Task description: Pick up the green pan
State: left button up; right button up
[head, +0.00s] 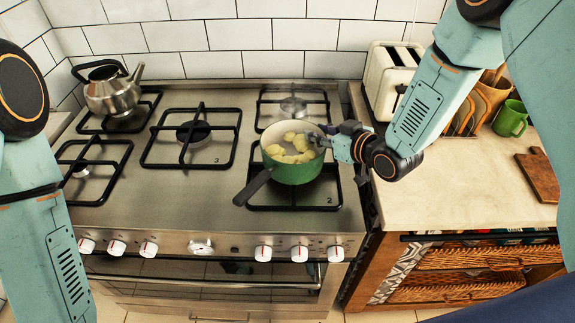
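The green pan (296,172) sits on the front right burner of the stove. It has a dark handle (253,186) pointing toward the front left, and pale yellow chunks of food (291,146) lie in it. My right gripper (325,140) is at the pan's right rim, with its fingertips over or at the rim. The fingers are small and partly overlap the pan, so I cannot tell whether they grip it. My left arm shows at the left edge, but its gripper is out of view.
A metal kettle (112,92) stands on the back left burner. A cream toaster (390,78), a green mug (510,118) and a wooden board (540,173) are on the right counter (440,195). The stove's middle is free of cookware.

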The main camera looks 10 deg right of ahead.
jog(key=shift+r, duration=0.1)
jog(key=shift+w, duration=0.1)
grip_shut()
dwell(0.6)
jog(key=shift+w+r, duration=0.1)
